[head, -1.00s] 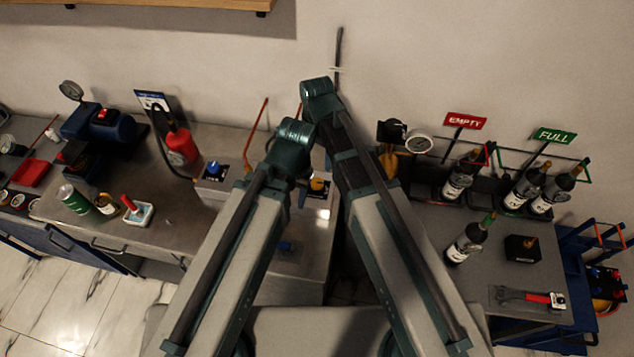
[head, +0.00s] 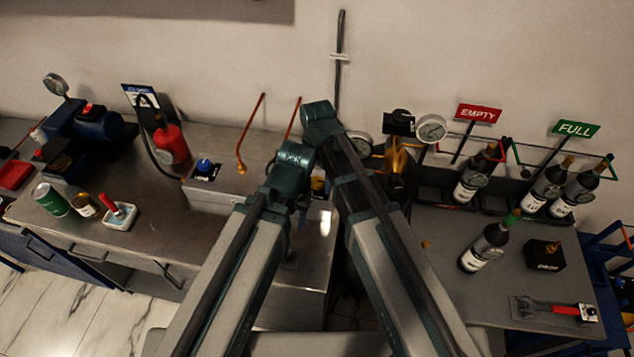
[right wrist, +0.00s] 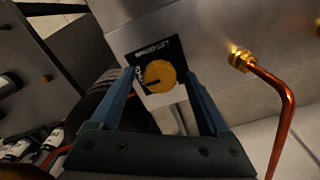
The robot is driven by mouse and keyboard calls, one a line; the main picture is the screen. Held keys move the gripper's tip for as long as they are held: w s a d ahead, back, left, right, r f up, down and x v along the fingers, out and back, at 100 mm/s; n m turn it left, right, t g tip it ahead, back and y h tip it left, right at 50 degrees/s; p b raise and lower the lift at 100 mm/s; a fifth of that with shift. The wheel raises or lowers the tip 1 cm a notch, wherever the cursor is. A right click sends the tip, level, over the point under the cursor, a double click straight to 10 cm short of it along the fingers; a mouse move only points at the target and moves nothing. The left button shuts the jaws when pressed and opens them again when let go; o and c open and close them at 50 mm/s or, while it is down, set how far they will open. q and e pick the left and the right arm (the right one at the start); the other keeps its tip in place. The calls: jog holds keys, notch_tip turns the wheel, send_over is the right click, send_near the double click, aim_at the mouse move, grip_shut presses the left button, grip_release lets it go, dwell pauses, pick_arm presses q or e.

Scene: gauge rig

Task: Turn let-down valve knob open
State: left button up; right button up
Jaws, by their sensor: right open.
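The let-down valve knob (right wrist: 160,76) is a round yellow knob with a dark pointer mark, on a black and white label plate on a grey metal face in the right wrist view. In the head view a small part of a yellow knob (head: 318,184) shows between my arms. My right gripper (right wrist: 158,74) is open, its two blue fingers on either side of the knob in the picture. I cannot tell whether they touch it.
A copper pipe with a brass fitting (right wrist: 242,60) is right of the knob. A dark rounded object (right wrist: 108,100) lies close to the left finger. In the head view, a blue knob (head: 204,165) and red extinguisher (head: 171,143) stand left, and bottles (head: 486,246) stand right.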

grip_shut()
dwell(0.4)
jog(key=n, duration=0.4)
jog(key=shift+n, duration=0.3)
jog(key=n, duration=0.4)
jog(key=shift+n, duration=0.3)
jog(key=n, duration=0.4)
jog(key=shift+n, duration=2.3)
